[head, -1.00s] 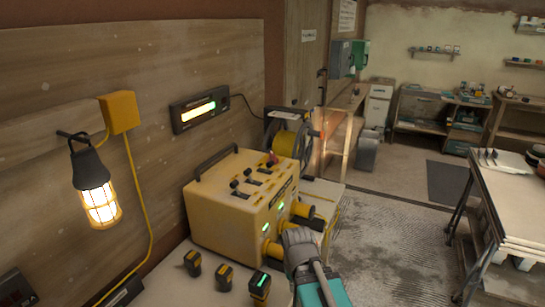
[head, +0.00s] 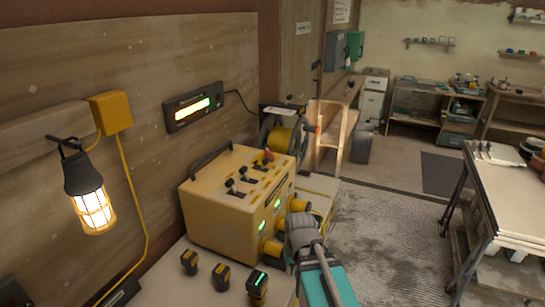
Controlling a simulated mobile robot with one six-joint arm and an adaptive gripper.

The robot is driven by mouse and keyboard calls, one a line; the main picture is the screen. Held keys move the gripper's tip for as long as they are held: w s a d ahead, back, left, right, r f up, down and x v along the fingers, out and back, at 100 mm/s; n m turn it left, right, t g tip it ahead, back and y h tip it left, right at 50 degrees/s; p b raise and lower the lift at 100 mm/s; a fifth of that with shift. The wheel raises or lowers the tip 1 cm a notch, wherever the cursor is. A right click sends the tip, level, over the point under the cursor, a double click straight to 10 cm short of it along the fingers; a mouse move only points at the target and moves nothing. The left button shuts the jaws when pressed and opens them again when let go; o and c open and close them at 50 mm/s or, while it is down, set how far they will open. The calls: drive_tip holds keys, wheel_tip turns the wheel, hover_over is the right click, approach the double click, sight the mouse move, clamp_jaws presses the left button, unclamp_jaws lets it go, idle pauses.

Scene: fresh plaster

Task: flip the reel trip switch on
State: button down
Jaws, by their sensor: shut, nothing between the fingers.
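A yellow cable reel (head: 284,138) in a dark frame stands at the back of the bench, behind a yellow power box (head: 215,213). A small red switch or knob (head: 268,156) shows in front of the reel, at the box's far top corner. I cannot tell which of the two it belongs to, nor its position. Several black toggles (head: 243,181) stand on the box's top. My gripper (head: 299,212) is shut and empty, beside the box's right face with its yellow sockets. It is in front of and below the red part. It partly hides the sockets.
Several small black-and-yellow batteries (head: 221,275) stand on the bench in front of the box. A lit lamp (head: 92,205) hangs on the left wall. A lit display (head: 193,106) is on the wall above the box. Open floor lies to the right.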

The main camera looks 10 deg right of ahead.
drive_tip(key=w+d+r+m+t+y+p, duration=0.2)
drive_tip(key=w+r+y+p, duration=0.1)
drive_tip(key=w+r+p, duration=0.4)
drive_tip(key=w+d+r+m+t+y+p, duration=0.1)
drive_tip(key=w+r+m+y+p, duration=0.25)
drive_tip(key=r, duration=0.55)
drive_tip(key=m+t+y+p, duration=0.1)
drive_tip(key=t+y+p, duration=0.25)
drive_tip(key=p, duration=0.45)
approach(268, 160)
drive_tip(key=s+a+v, duration=0.1)
drive_tip(key=v, duration=0.5)
drive_tip(key=shift+d+r+t+h, duration=0.1)
drive_tip(key=shift+d+t+h, duration=0.2)
drive_tip(key=shift+t, duration=0.15)
drive_tip(key=b+x, duration=0.6)
drive_tip(key=x, duration=0.8)
drive_tip(key=shift+b, duration=0.3)
